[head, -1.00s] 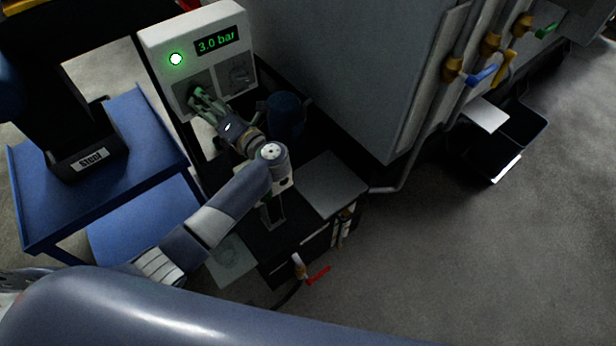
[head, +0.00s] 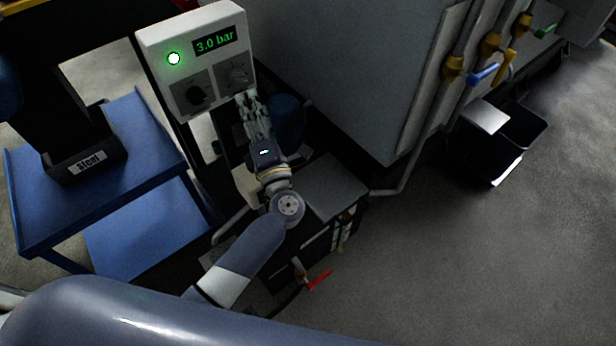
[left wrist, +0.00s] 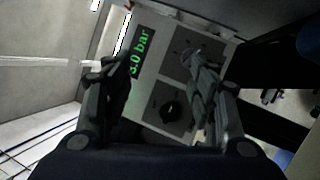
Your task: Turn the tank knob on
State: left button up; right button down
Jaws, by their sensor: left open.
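A pale control panel (head: 214,35) carries a lit green lamp (head: 173,58), a "3.0 bar" display (head: 214,41) and two dark knobs. The left knob (head: 195,97) is unobstructed and also shows in the left wrist view (left wrist: 171,111). The right knob (head: 237,75) also shows in the left wrist view (left wrist: 188,53), close to a fingertip. I cannot read which knob is for the tank. My left gripper (head: 248,99) is open and empty, just below the right knob in the head view. Contact with the knob cannot be told. My right gripper is not in view.
A blue trolley (head: 150,130) with a "Steel" bin (head: 85,163) stands left. A dark blue cylinder (head: 287,118) is right of my gripper. A large grey cabinet (head: 350,60) rises behind it. A red-handled valve (head: 319,280) is low in front.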

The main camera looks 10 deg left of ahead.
pick_arm(q)
jog(key=s+d+f+m+g+h, duration=0.1)
jog(key=s+d+f+m+h, duration=0.1)
jog(key=d+f+m+h, duration=0.4)
jog(key=s+d+f+m+h, duration=0.2)
jog(key=d+f+m+h, duration=0.5)
jog(key=m, duration=0.7)
notch_tip(320, 180, down, 2)
jog(key=h, duration=0.2)
jog(key=shift+s+f+g+h, duration=0.2)
jog(key=shift+s+g+h, duration=0.1)
jog(key=shift+s+g, duration=0.1)
jog(key=shift+d, duration=0.1)
